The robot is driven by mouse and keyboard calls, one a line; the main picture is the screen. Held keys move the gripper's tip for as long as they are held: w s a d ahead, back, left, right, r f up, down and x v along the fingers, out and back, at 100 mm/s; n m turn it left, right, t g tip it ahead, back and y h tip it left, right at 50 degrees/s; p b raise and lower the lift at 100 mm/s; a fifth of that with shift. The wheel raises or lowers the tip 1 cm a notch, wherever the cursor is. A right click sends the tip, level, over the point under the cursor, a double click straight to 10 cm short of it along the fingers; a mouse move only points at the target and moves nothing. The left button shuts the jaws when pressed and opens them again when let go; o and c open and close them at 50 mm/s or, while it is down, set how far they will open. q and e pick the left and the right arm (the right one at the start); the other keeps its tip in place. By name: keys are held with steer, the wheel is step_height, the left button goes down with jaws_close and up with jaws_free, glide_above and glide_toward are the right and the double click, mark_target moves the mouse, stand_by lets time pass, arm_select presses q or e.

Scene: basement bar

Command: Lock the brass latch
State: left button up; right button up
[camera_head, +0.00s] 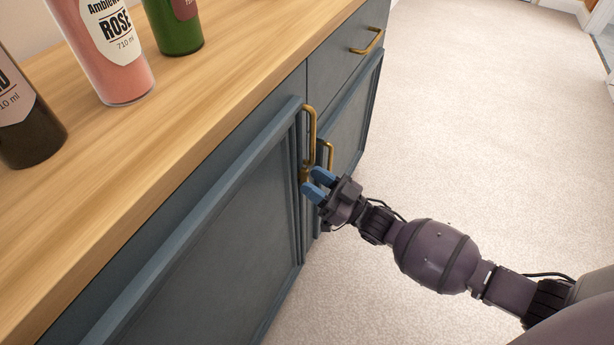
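The brass latch (304,174) is a small golden piece at the meeting edges of the two blue-grey cabinet doors, just below a long brass handle. Its far side and exact position are too small to tell. My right gripper (315,183) is at the latch, its two blue fingertips apart with a gap between them. The fingertips point at the doors and partly cover the latch area. I cannot tell whether they touch it. My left gripper is not in view.
The left door (215,245) has a brass handle (311,130), and a second handle (329,154) is behind it. A drawer (340,60) sits farther back. A pink bottle (112,60), a green bottle (180,35) and a dark bottle (25,125) stand on the wooden top. Carpet at right is clear.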

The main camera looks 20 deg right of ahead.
steer(key=shift+x, duration=1.05)
steer(key=shift+c, duration=0.4)
jaws_close()
